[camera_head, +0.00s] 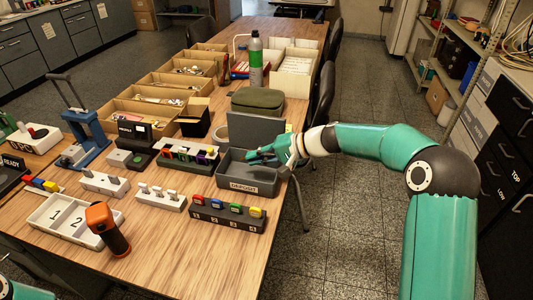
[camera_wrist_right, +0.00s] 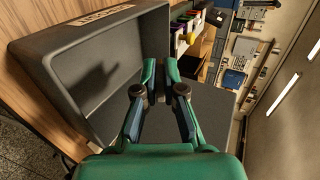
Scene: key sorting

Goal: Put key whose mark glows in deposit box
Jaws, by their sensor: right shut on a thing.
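The deposit box (camera_head: 225,184) is a dark grey open tray with a "DEPOSIT" label and a raised lid (camera_head: 257,130); its wall also shows in the wrist view (camera_wrist_right: 63,100). My right gripper (camera_head: 255,156) reaches in from the right, over the box. In the wrist view its fingertips (camera_wrist_right: 160,70) are close together; the key between them is too small to make out. Coloured keys stand in a dark numbered rack (camera_head: 228,217) in front of the box and in another rack (camera_head: 188,158) left of it. I cannot tell any glowing mark. My left gripper is out of view.
A green pouch (camera_head: 258,101) and a bottle (camera_head: 256,60) stand behind the lid. The front right tabletop is clear.

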